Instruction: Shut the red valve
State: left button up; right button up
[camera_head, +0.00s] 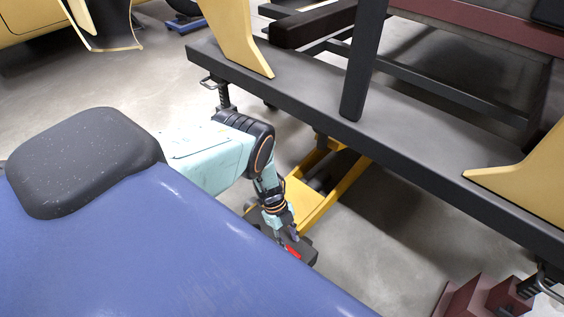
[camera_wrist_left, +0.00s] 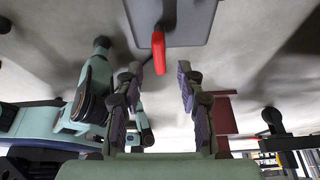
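The red valve handle (camera_head: 292,251) is a small red lever on a dark box (camera_head: 306,248) low near the floor, beyond the edge of my blue body. In the left wrist view the red handle (camera_wrist_left: 159,53) hangs from a grey plate (camera_wrist_left: 196,22), at the top centre. My left gripper (camera_head: 289,234) reaches down to the handle in the head view. In the wrist view my left gripper (camera_wrist_left: 161,76) is open, its fingers apart with nothing between them. The handle's end lies just ahead of the fingertips, nearer the left one; contact cannot be told.
A yellow floor frame (camera_head: 325,195) lies right beside the dark box. A long dark beam (camera_head: 400,150) on legs crosses above it, with yellow brackets (camera_head: 240,35). A dark red block (camera_head: 475,297) stands at lower right. Bare floor (camera_head: 380,250) lies between.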

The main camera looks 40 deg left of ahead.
pick_arm(q)
jog(key=v, duration=0.7)
jog(key=shift+r, duration=0.35)
jog(key=shift+a, duration=0.1)
